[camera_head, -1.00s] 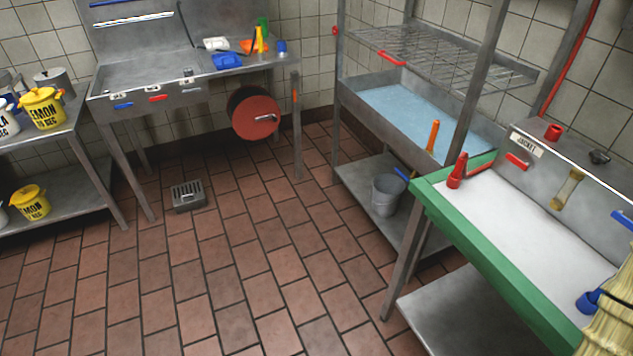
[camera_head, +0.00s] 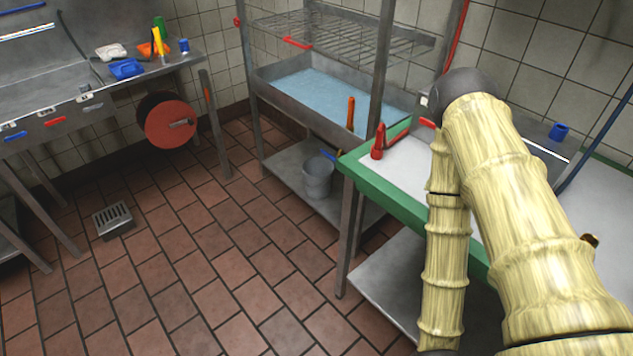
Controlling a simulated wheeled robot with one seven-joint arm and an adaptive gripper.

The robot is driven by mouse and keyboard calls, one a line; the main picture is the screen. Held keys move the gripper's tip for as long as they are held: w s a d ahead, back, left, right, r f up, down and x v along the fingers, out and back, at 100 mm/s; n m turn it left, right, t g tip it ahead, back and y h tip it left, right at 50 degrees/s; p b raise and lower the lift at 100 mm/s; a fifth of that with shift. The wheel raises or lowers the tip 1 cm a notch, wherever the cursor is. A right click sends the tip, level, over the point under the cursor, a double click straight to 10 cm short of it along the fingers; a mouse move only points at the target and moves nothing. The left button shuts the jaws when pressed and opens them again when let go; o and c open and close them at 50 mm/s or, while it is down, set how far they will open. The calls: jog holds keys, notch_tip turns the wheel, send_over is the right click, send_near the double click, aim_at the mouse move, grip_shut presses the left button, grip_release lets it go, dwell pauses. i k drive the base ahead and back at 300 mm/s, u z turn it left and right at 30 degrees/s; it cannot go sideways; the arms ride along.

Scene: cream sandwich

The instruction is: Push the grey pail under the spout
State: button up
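The grey pail (camera_head: 318,178) stands upright on the low metal shelf (camera_head: 285,167) under the blue-bottomed sink trough (camera_head: 330,95). A small blue piece (camera_head: 330,155) shows just above the pail's rim. An orange upright piece (camera_head: 350,113) is at the trough's front edge, and a red one (camera_head: 378,141) is at the corner of the green-edged table. I cannot tell which piece, if any, is the spout. My tan-sleeved arm crosses the right side of the view. My gripper is out of view, and my arm is well apart from the pail in the picture.
The green-edged white table (camera_head: 405,165) and its legs stand right of the pail. A red reel (camera_head: 170,123) hangs under the left counter. A floor drain (camera_head: 113,219) lies in the tiles. The tiled floor before the shelf is clear.

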aim_at(318, 171)
jog(key=k, duration=1.25)
jog(key=u, duration=1.05)
jog(key=i, duration=1.6)
jog(key=u, duration=0.6)
jog(key=i, duration=1.65)
jog(key=z, duration=0.8)
jog(key=i, duration=0.9)
jog(key=z, duration=1.7)
jog(key=i, duration=0.7)
jog(key=z, duration=0.25)
